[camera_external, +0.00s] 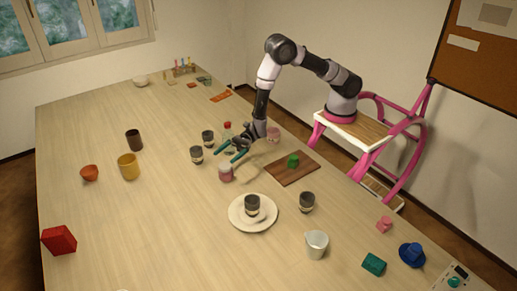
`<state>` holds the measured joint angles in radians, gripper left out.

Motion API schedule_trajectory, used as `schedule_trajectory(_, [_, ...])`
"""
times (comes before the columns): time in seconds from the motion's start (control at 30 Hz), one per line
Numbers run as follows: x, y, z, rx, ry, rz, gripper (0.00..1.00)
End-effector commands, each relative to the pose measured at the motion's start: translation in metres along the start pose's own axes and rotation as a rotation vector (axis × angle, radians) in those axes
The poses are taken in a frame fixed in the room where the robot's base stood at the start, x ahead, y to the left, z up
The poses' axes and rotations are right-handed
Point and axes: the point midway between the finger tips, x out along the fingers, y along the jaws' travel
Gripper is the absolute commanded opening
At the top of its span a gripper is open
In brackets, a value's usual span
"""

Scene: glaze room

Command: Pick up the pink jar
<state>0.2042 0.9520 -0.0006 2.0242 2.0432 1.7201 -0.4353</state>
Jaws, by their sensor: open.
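A small pink jar (226,174) with a paler top stands upright on the table, left of a brown board. A second pinkish jar-like item (273,134) stands farther back, to the right of my arm. My gripper (231,152) is open, with its teal fingers spread just behind and above the nearer pink jar. It looks empty, and I cannot tell its exact height above the table. A clear bottle with a red cap (228,128) stands just behind the gripper, partly hidden.
Dark cups (196,154) (208,138) stand left of the gripper. The brown board (301,171) holds a green block (293,160). A white plate (237,222) with a cup (253,204) lies in front.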

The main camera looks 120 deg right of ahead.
Motion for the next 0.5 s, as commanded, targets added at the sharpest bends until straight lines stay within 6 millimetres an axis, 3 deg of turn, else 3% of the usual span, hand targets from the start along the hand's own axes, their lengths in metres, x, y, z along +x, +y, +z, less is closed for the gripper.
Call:
schedule_trajectory(0.2, [0.0,0.0,-0.037,0.0,0.001,0.001,1.0])
schedule_trajectory(0.37, [0.002,0.001,-0.045,-0.002,0.0,0.003,1.0])
schedule_trajectory(0.5, [0.018,0.002,-0.045,-0.003,-0.002,0.005,1.0])
